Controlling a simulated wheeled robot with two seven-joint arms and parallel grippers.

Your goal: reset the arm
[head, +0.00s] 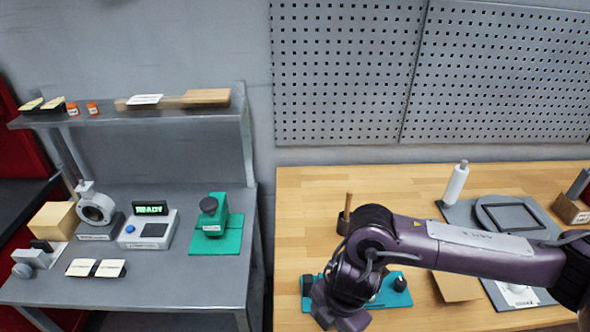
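My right arm, dark purple, comes in from the right in the head view and reaches across the wooden workbench (305,215). It bends down at its wrist, and my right gripper (338,314) is at the lower end, near the bottom edge of the picture. The gripper is over or beside a teal fixture (393,293) on the bench, which the arm partly covers. I cannot see its fingertips clearly, nor whether it touches or holds anything. My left arm and gripper are not in view.
A grey side table (190,284) holds a device reading READY (150,230), a teal press (217,225) and a ring-shaped valve part (96,207). A white bottle (456,184) and a dark cup (344,224) stand on the bench behind my arm. The bench's back left is clear.

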